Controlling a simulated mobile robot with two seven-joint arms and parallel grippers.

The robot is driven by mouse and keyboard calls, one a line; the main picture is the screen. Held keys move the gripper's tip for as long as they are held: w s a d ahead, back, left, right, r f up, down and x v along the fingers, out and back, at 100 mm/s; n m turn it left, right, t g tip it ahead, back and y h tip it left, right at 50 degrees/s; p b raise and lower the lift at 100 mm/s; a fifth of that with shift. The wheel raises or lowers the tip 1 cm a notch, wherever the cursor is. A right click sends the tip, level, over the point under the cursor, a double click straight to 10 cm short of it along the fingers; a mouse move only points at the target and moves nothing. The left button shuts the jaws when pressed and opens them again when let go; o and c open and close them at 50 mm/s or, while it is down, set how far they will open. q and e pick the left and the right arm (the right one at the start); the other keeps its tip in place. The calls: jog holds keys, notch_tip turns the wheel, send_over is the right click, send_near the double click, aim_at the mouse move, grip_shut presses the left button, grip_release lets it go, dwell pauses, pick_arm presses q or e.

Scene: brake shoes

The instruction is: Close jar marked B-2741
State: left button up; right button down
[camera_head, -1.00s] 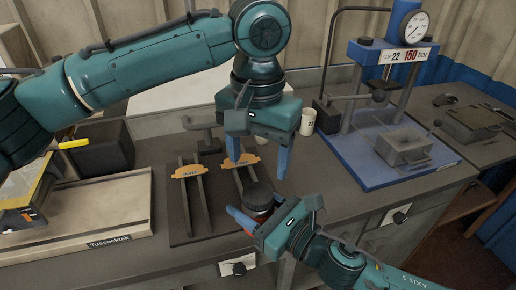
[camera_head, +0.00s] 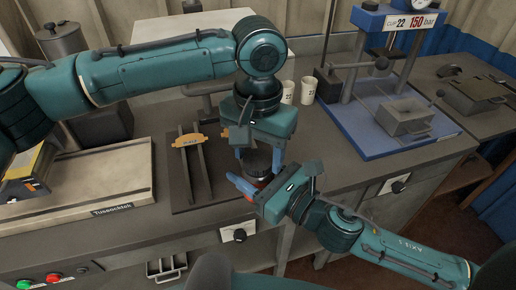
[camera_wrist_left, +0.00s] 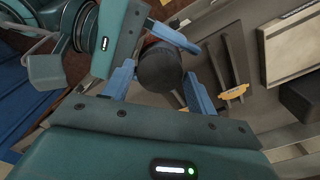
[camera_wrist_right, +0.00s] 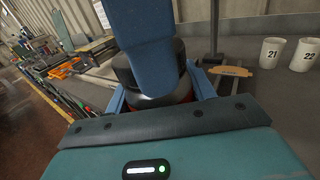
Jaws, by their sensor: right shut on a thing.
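A jar with a black lid (camera_head: 258,158) and a little red showing below it is held upright over the front of the bench. The lid also shows in the left wrist view (camera_wrist_left: 160,67) and the right wrist view (camera_wrist_right: 165,88). No marking on the jar is readable. My right gripper (camera_head: 250,185) is shut on the jar from the front, low on its body. My left gripper (camera_head: 260,170) points down from above, its blue fingers on either side of the lid. In the left wrist view gaps show between fingers and lid, so it is open.
A dark tray with rails and an orange tag (camera_head: 189,140) lies left of the jar. Two white cups (camera_head: 308,91) stand behind, beside a blue press (camera_head: 385,145) with a gauge. A pale board (camera_head: 85,200) is at left. An open drawer (camera_head: 166,268) juts out below.

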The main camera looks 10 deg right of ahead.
pick_arm(q)
jog(key=c, duration=0.8)
jog(key=shift+o, duration=0.2)
jog(key=m, duration=1.4)
jog(key=shift+m, duration=0.4)
jog(key=o, duration=1.2)
jog(key=shift+c, duration=0.2)
notch_tip(320, 180, up, 12)
